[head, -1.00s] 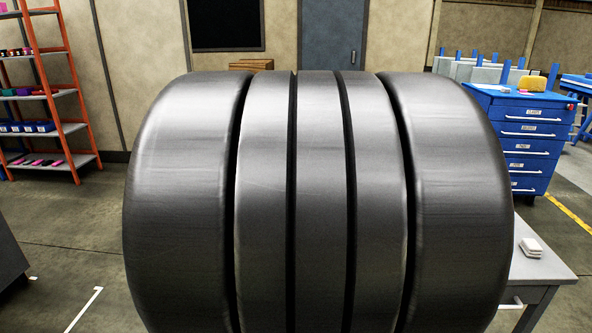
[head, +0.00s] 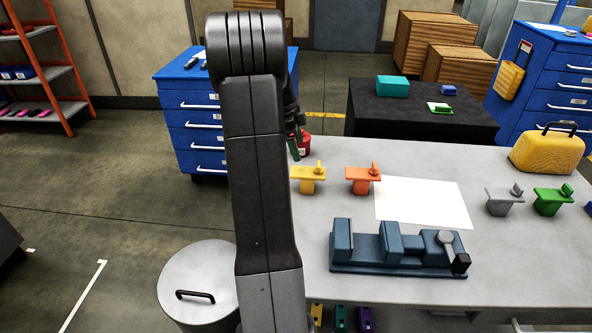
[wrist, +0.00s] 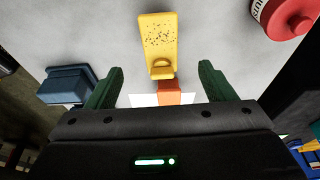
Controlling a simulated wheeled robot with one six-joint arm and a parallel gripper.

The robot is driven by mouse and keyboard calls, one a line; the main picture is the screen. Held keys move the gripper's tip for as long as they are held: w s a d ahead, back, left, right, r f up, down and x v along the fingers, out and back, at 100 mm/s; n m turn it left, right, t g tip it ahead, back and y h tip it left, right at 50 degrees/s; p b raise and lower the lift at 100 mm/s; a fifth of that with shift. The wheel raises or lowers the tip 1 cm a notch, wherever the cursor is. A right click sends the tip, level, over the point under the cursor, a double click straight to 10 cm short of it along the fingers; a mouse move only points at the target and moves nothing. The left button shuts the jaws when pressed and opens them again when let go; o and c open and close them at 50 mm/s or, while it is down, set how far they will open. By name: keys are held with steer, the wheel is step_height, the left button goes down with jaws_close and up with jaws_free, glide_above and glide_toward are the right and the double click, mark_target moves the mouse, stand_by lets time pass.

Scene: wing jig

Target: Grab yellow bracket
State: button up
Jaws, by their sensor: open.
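The yellow bracket (head: 308,178) stands near the left edge of the grey table, beside my arm in the head view. In the head view my gripper (head: 296,138) is mostly hidden behind my arm, above the table's left edge. Whether the fingers overlap the bracket in height cannot be told.
An orange bracket (head: 363,178) stands just right of the yellow one. A red can (head: 304,146) is behind it. A blue vise (head: 395,250) stands in front, and a white sheet (head: 425,202) lies flat. Grey (head: 504,200) and green (head: 552,200) brackets stand farther right.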

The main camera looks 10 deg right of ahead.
mark_target(307, 171)
steer(key=shift+w+d+f, duration=0.1)
steer(key=shift+w+f, duration=0.05)
steer(key=shift+f, duration=0.25)
steer(key=x, duration=0.7)
steer(key=shift+d+f, duration=0.1)
steer(key=shift+f, duration=0.2)
steer(key=shift+p+x, duration=0.75)
steer(key=shift+x, duration=1.9)
steer(key=shift+d+r, duration=0.1)
steer(key=c, duration=1.3)
